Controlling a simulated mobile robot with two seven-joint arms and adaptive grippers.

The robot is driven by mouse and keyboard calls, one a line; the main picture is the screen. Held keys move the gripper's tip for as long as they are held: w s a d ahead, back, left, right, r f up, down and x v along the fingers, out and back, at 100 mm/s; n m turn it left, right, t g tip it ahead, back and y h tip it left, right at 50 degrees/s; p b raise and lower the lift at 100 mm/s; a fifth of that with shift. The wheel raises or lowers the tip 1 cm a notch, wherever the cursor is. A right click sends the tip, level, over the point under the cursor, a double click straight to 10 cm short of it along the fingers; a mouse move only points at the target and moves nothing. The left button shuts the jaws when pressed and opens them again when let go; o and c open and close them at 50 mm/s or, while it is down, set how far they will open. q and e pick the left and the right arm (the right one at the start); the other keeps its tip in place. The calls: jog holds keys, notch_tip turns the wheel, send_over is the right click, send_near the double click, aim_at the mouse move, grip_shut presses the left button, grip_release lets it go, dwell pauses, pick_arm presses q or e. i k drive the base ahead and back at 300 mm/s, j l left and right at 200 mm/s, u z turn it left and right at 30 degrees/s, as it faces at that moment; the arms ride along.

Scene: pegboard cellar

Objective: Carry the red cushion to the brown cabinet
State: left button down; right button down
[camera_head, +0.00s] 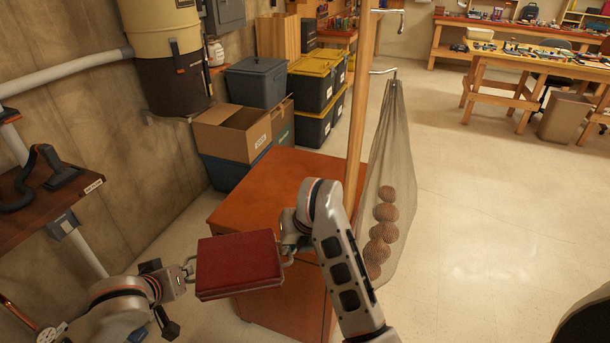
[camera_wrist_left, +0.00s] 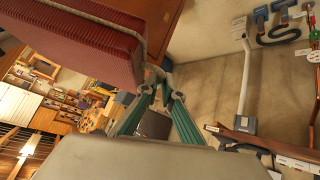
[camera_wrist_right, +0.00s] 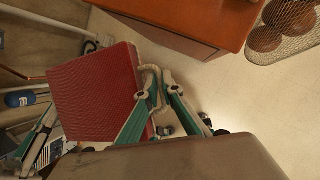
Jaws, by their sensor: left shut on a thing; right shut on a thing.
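The red cushion (camera_head: 239,262) is a square pad with a loop handle on each side. It hangs between my two grippers, in front of the brown cabinet (camera_head: 262,184), and hides part of its front. My left gripper (camera_head: 186,272) is shut on the cushion's left handle; the cushion also shows in the left wrist view (camera_wrist_left: 75,40). My right gripper (camera_head: 290,246) is shut on the right handle, mostly hidden behind my arm in the head view. The right wrist view shows its fingers at the loop beside the cushion (camera_wrist_right: 97,92). The visible part of the cabinet top is bare.
A wooden post (camera_head: 362,100) and a net of brown balls (camera_head: 384,215) stand at the cabinet's right. An open cardboard box (camera_head: 232,133) and black-yellow bins (camera_head: 312,85) stand behind it. A wall shelf (camera_head: 40,205) is at left.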

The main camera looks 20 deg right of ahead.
aim_at(277, 197)
jog(key=i+j+z, duration=0.35)
jog(key=i, duration=0.15)
jog(key=i+j+z, duration=0.75)
jog(key=i+j, duration=0.15)
